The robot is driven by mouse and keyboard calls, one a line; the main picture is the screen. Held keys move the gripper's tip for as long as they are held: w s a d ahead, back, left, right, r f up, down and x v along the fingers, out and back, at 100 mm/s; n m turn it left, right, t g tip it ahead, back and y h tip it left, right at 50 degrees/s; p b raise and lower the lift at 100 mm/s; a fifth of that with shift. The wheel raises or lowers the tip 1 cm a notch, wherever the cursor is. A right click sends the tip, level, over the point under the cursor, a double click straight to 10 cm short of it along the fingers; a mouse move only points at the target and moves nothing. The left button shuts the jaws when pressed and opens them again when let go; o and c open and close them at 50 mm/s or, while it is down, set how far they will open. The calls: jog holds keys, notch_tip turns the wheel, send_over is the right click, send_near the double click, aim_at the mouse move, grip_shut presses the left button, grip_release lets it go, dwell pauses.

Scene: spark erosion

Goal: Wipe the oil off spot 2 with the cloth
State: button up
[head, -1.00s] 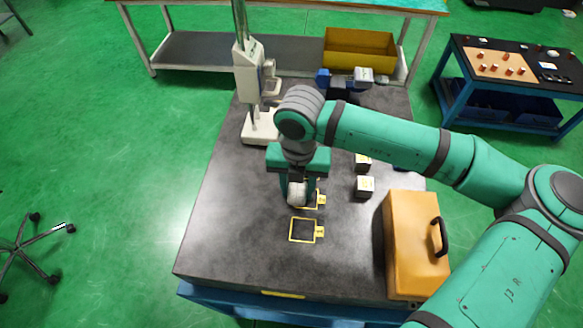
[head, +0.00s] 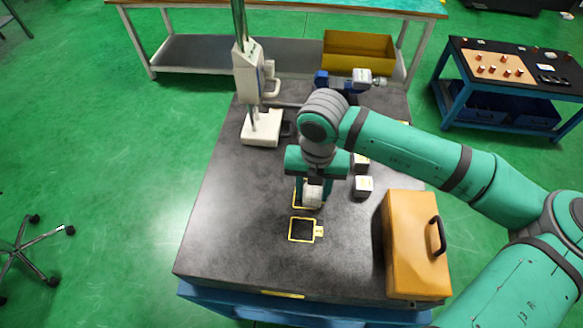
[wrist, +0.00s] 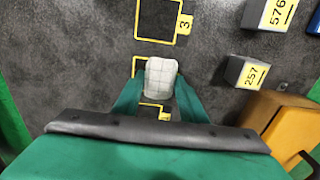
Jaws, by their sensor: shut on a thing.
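My gripper (head: 312,190) is shut on a white folded cloth (wrist: 161,76) and points down at the dark table top. The cloth lies over a yellow-outlined square (wrist: 135,66), hiding most of its inside. In the head view the cloth (head: 313,195) covers the right part of the same square (head: 295,197). I cannot tell whether the cloth presses on the surface. No oil is clearly visible. Another outlined square, tagged 3 (wrist: 159,20), lies beyond it; a third square (head: 302,230) lies nearer me.
Blocks marked 257 (wrist: 246,72) and 576 (wrist: 268,14) stand right of the squares. An orange case (head: 415,245) stands at the near right. A white stand (head: 262,128) and a blue-grey device (head: 345,80) are at the back. The table's left side is clear.

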aim_at(292, 197)
jog(key=shift+w+a, duration=0.25)
jog(key=shift+a, duration=1)
jog(key=shift+w+a, duration=0.25)
jog(key=shift+a, duration=1)
jog(key=shift+w+r, duration=0.15)
jog(key=shift+r, duration=0.25)
notch_tip(292, 197, up, 2)
jog(key=shift+d+r, duration=0.15)
jog(key=shift+r, duration=2.6)
jog(key=shift+s, duration=0.2)
